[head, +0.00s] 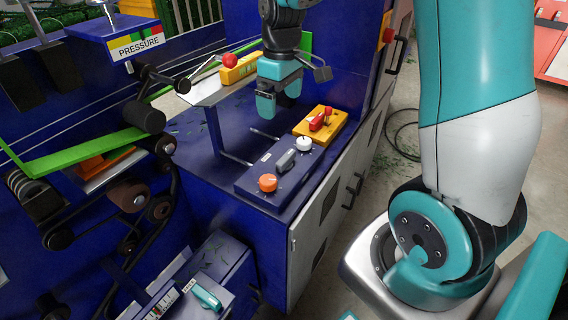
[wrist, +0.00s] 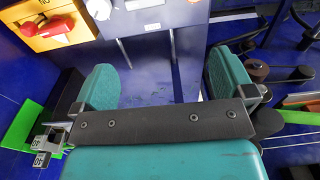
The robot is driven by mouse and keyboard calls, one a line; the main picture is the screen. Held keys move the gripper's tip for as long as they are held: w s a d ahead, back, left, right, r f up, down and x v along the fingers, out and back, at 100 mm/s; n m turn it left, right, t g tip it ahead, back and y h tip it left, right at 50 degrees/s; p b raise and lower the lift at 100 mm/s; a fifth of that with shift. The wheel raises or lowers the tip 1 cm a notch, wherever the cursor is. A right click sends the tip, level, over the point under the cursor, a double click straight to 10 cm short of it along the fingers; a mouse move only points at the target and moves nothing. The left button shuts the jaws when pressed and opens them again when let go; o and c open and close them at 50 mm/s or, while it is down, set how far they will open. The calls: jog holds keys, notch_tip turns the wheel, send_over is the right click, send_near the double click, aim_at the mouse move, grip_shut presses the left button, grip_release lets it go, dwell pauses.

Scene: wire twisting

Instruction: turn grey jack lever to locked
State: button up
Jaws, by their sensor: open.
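The grey jack lever (head: 286,159) is a small grey handle on the dark blue control panel, between an orange knob (head: 267,183) and a white knob (head: 304,144). A small white label is beside it. I cannot read its locked mark. My gripper (head: 277,101) has teal fingers and hangs over the blue machine top, behind and above the panel, apart from the lever. In the wrist view my gripper (wrist: 165,85) is open, with nothing between its fingers. The panel's edge is at the top there, and the lever is at most barely in view.
A yellow block with a red lever (head: 321,119) sits beyond the white knob; the red lever also shows in the wrist view (wrist: 50,28). A tilted plate with a red ball knob (head: 229,60) stands left of my gripper. A green belt (head: 85,157) and rollers fill the left.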

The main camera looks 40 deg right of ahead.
aim_at(286, 156)
jog(key=f, duration=0.6)
jog(key=d+f, duration=0.1)
jog(key=f, duration=0.5)
jog(key=d+f+b, duration=0.1)
jog(key=f, duration=0.5)
jog(key=shift+w+d+f, duration=0.15)
jog(key=shift+w+f, duration=0.15)
jog(key=shift+w, duration=0.1)
jog(key=c, duration=0.8)
